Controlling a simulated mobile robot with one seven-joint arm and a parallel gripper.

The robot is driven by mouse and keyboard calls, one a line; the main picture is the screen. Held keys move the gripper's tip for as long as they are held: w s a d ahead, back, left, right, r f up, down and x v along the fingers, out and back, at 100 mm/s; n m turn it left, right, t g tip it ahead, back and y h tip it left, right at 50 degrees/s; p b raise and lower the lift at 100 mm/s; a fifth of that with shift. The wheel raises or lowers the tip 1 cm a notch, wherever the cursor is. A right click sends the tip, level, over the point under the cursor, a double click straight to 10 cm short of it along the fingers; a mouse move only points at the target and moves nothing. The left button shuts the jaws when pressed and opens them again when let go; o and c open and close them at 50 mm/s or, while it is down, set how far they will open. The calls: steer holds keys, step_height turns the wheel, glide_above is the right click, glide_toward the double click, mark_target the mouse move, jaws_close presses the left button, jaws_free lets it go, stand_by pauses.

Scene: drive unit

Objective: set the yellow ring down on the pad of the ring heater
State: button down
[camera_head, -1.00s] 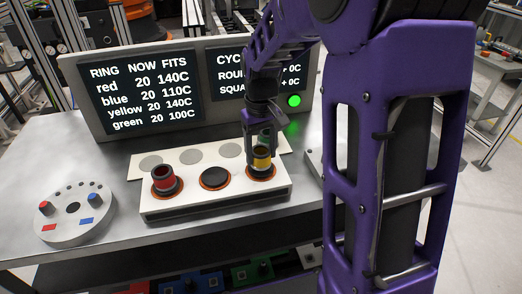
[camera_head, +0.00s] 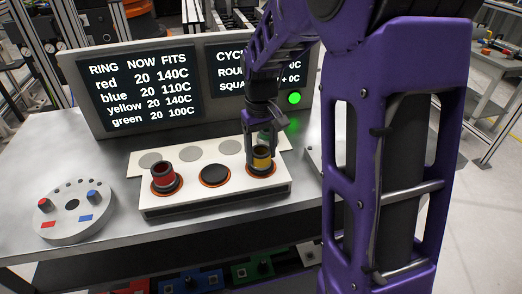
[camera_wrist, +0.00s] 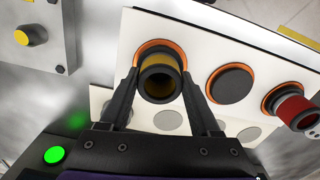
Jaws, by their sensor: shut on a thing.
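The yellow ring (camera_head: 262,162) is upright on or just over the right-hand pad of the ring heater (camera_head: 215,205), a low white box. My gripper (camera_wrist: 159,80) is shut on the yellow ring, with one finger on each side of it. In the wrist view the yellow ring (camera_wrist: 160,70) sits within the orange rim (camera_wrist: 150,45) of that pad, roughly centred. I cannot tell whether its underside touches the pad. The middle pad (camera_head: 215,175) is bare and dark. A red ring (camera_head: 164,177) stands on the left pad.
A white plate with grey discs (camera_head: 190,156) lies behind the heater. A display panel (camera_head: 140,85) with a green light (camera_head: 295,98) stands behind that. A round fixture with red and blue knobs (camera_head: 73,214) is at the left. In the wrist view a yellow post (camera_wrist: 32,36) stands on a grey block.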

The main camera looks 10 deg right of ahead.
jaws_free()
step_height(320, 180, up, 17)
steer(key=p, duration=0.3)
steer(key=shift+r, duration=0.2)
steer(key=shift+r, duration=0.1)
steer(key=shift+r+p, duration=2.45)
steer(key=shift+r, duration=1.45)
